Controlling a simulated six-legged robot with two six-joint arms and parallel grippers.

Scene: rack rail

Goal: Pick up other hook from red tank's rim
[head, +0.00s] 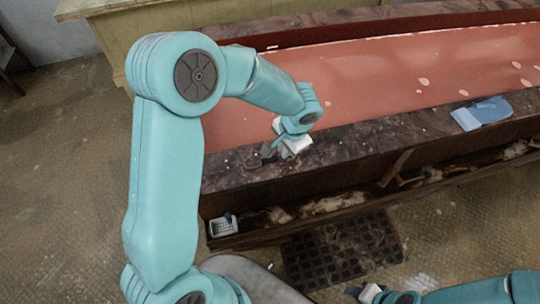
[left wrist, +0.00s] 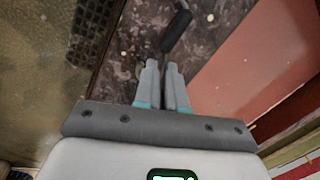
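The red tank (head: 400,75) has a wide dark, stone-like rim (head: 350,140). My left gripper (head: 268,152) is over the near rim, toward its left end. In the left wrist view its two grey fingers (left wrist: 164,66) are close together, with the thin metal shaft of a hook between them. The hook's black handle (left wrist: 176,32) points away past the fingertips, over the rim. The hook's other end is hidden by the gripper. Whether the hook touches the rim is not clear. My right gripper (head: 364,293) is low at the bottom edge, small and partly cut off.
A blue scoop-like thing (head: 481,113) lies on the near rim at the right. A small white basket (head: 223,227) sits below the rim at the left, on a cluttered ledge. A dark floor grate (head: 345,250) lies in front. A cream cabinet (head: 112,40) stands behind.

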